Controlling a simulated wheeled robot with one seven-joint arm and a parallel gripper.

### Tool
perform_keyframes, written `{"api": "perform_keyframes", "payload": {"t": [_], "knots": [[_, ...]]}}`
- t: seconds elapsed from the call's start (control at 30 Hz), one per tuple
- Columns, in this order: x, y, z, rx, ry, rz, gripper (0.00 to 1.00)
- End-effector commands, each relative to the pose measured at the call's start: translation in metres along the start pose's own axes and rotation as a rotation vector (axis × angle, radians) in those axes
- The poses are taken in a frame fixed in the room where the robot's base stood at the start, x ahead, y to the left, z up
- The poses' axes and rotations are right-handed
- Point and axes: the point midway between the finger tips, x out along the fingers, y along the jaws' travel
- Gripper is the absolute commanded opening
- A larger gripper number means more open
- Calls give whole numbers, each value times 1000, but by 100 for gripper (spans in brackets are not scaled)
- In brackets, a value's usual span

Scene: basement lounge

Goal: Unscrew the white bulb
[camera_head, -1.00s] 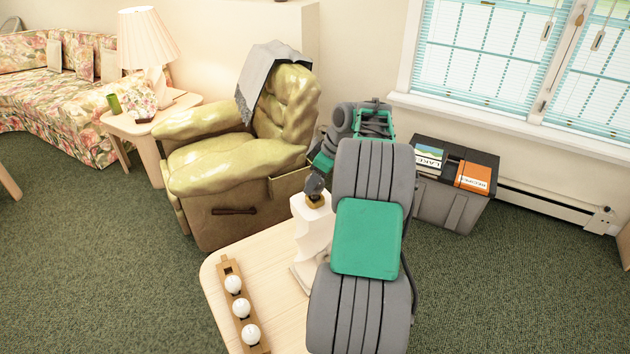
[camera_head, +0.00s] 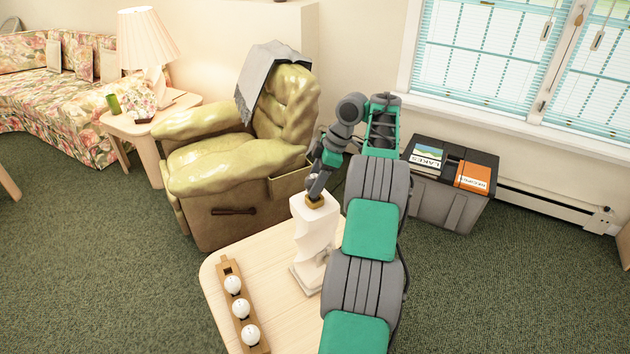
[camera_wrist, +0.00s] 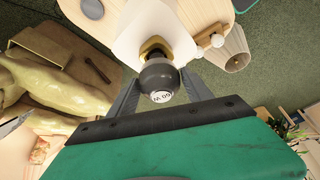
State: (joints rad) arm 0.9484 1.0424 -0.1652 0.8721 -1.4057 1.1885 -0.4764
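A dark grey bulb (camera_wrist: 158,80) with a pale "60 W" top sits in the brass socket (camera_wrist: 154,48) of a white lamp base (camera_head: 315,232). The lamp base stands upright on the light wooden table (camera_head: 228,265).
An olive recliner (camera_head: 235,170) stands behind the table. A dark grey box (camera_head: 447,200) with books is by the window. A beige lampshade (camera_wrist: 236,52) shows in the wrist view. Open carpet lies left and right of the table.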

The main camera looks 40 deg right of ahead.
Motion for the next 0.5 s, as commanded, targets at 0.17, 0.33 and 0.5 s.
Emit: {"api": "perform_keyframes", "payload": {"t": [0.17, 0.33, 0.5], "knots": [[0, 0, 0, 0, 0, 0, 74], [0, 0, 0, 0, 0, 0, 78], [-2, 0, -1, 1, 0, 0, 78]]}}
